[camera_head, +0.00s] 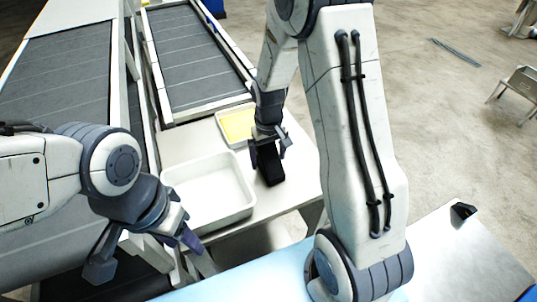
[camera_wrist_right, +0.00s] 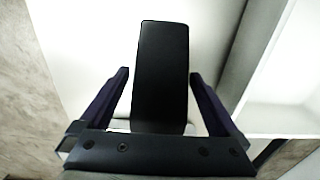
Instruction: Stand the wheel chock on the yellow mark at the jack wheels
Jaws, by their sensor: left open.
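A plain black block (camera_head: 270,166), possibly the wheel chock, stands on the white table near its right side. My right gripper (camera_head: 268,148) is right over it. In the right wrist view the block (camera_wrist_right: 161,75) lies between the two fingers (camera_wrist_right: 160,75), with narrow gaps beside it, so the gripper looks open around or just above it. A small dark wedge (camera_head: 463,211) sits on the pale surface at the right; I cannot tell what it is. My left gripper (camera_head: 148,252) is open and empty at lower left. I cannot make out the jack wheels or a floor mark.
An empty white tray (camera_head: 208,217) lies left of the block. Behind is a shallow tray (camera_head: 223,118) with a yellow sheet (camera_head: 239,126). Grey roller belts (camera_head: 195,55) fill the back left. A pale blue surface (camera_head: 255,278) is in front. Open floor (camera_head: 450,110) lies right.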

